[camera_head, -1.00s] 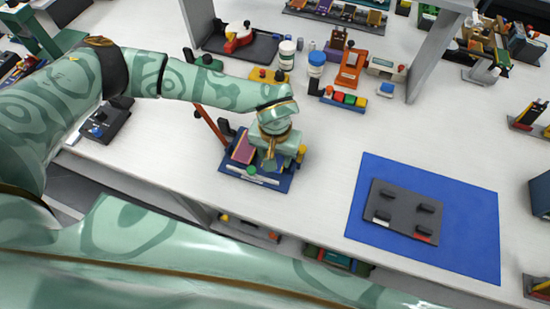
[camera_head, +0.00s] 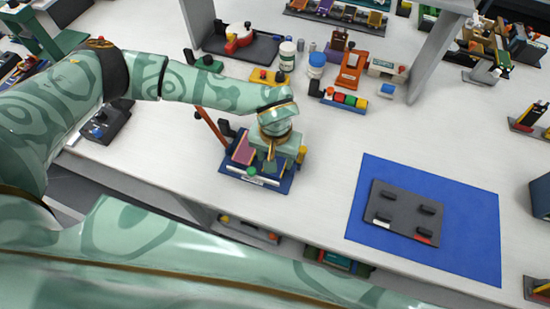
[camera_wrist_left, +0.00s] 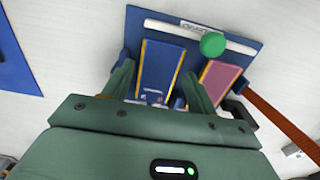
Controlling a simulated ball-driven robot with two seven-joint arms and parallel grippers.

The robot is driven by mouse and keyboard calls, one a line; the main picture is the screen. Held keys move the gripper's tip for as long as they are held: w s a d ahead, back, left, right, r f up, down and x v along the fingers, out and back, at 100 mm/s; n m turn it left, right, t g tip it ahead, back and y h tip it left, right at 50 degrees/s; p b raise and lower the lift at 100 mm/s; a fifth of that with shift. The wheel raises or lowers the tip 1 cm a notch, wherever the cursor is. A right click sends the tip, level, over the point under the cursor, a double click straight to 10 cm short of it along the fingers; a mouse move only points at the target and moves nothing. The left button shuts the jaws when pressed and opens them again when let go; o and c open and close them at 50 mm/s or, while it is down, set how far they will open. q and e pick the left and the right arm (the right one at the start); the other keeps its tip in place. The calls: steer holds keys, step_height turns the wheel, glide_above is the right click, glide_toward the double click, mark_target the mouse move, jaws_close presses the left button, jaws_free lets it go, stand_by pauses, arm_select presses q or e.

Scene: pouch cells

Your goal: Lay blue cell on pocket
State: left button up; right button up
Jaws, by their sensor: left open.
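The blue cell (camera_wrist_left: 160,70) lies in a dark blue holder (camera_wrist_left: 240,48) that has a white bar and a green knob at one end. A pink-purple cell (camera_wrist_left: 218,82) with a yellow edge lies beside it; it also shows in the head view (camera_head: 243,147). My left gripper (camera_wrist_left: 160,85) is open, with one finger on each side of the blue cell. In the head view my left gripper (camera_head: 270,156) is over the holder and hides most of the blue cell. The dark grey pocket plate (camera_head: 403,211) with several black posts lies empty at the right. My right gripper is out of view.
The plate lies on a blue mat (camera_head: 465,235) with bare margin around it. White table (camera_head: 325,165) is clear between holder and mat. Bottles, an orange device (camera_head: 352,68) and a block of coloured buttons (camera_head: 343,100) stand behind.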

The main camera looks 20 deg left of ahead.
arm_select(q)
step_height(320, 180, up, 10)
steer(key=p, duration=0.1)
steer(key=shift+r, duration=0.1)
stand_by(1.1)
